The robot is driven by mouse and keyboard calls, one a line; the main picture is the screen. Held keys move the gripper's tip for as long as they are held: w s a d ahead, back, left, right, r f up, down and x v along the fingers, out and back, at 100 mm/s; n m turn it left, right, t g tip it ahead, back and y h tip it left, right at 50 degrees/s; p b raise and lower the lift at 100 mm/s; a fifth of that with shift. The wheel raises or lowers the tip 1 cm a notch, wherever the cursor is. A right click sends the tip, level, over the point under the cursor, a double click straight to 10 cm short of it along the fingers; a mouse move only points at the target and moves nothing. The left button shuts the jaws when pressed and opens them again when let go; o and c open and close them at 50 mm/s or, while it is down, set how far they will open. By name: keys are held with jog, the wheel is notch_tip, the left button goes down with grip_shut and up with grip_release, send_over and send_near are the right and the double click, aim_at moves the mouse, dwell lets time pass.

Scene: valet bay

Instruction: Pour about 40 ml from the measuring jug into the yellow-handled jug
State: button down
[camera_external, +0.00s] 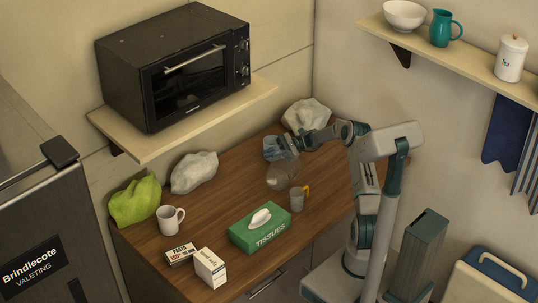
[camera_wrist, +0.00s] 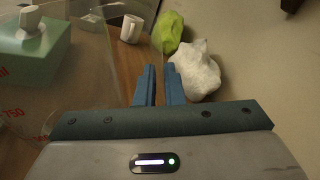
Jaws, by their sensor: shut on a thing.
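The measuring jug (camera_external: 280,177) is clear, with red markings seen in the wrist view (camera_wrist: 85,70). My gripper (camera_external: 291,147) is shut on it and holds it above the counter; its blue fingers (camera_wrist: 160,88) show in the wrist view. The jug's exact tilt and liquid level are hard to tell. The yellow-handled jug (camera_external: 297,200) is a small grey vessel with its handle to the right. It stands on the counter just below and right of the measuring jug. I do not make it out in the wrist view, and its inside is not clear. No stream is visible.
A green tissue box (camera_external: 260,230) stands close in front of the yellow-handled jug. A white mug (camera_external: 170,220), two small boxes (camera_external: 210,267) and crumpled bags (camera_external: 194,172) lie left. A shelf with an oven (camera_external: 175,65) overhangs the back left.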

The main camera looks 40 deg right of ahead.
aim_at(275, 146)
jog(key=r, duration=0.1)
jog(key=s+r+n+p, duration=0.1)
jog(key=r, duration=0.1)
jog(key=s+r+n, duration=0.1)
jog(key=r, duration=0.1)
jog(key=shift+a+p, duration=0.3)
jog(key=shift+p, duration=0.1)
jog(key=shift+s+f+n+b, duration=0.2)
jog(key=shift+s+n+b, duration=0.1)
jog(key=shift+b, duration=0.25)
jog(key=shift+s+a+r+n+b, duration=0.1)
jog(key=shift+s+r+n+b, duration=0.3)
jog(key=shift+n, duration=0.2)
jog(key=r+n, duration=0.1)
jog(key=s+r, duration=0.1)
jog(key=shift+a+r+n, duration=0.2)
jog(key=shift+r+n, duration=0.15)
jog(key=shift+n, duration=0.05)
jog(key=shift+s+f+b, duration=0.1)
jog(key=shift+s+b, duration=0.05)
jog(key=shift+b, duration=0.4)
jog(key=shift+s+a+r+n+b, duration=0.15)
jog(key=shift+s+r+n+b, duration=0.2)
jog(key=shift+s+n+b, duration=0.4)
jog(key=shift+s+a+r+n, duration=0.15)
jog(key=shift+s+r+n, duration=0.15)
jog(key=shift+r+n, duration=0.4)
jog(key=shift+s+r+n+b, duration=0.25)
jog(key=shift+s+r+b, duration=0.1)
jog(key=shift+b, duration=0.1)
